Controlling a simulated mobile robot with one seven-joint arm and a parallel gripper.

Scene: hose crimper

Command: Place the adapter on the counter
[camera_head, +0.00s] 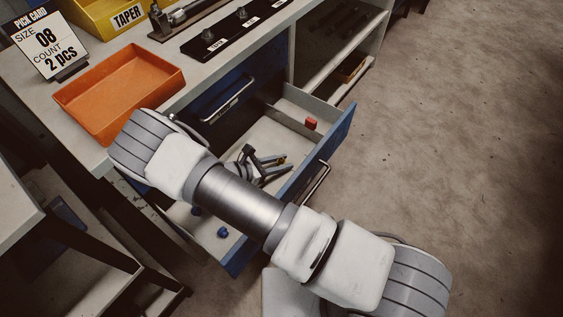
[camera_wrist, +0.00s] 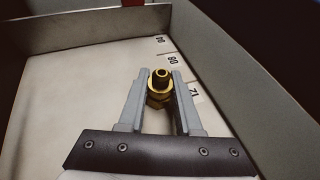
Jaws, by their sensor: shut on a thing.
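The brass adapter (camera_wrist: 160,86) is a small threaded fitting with a hex part and an open bore facing the camera. In the wrist view my gripper (camera_wrist: 162,80) is shut on it, one grey finger on each side. Whether the adapter touches the drawer floor is unclear. The counter (camera_head: 215,78) is the light bench top above and left of the drawer.
An orange tray (camera_head: 120,90) and a pick card (camera_head: 46,45) reading size 08, 2 pcs, stand on the counter. A black labelled strip (camera_head: 240,32) lies behind. The drawer also holds a red piece (camera_head: 311,123) and blue pieces (camera_head: 223,232). Drawer walls surround my gripper.

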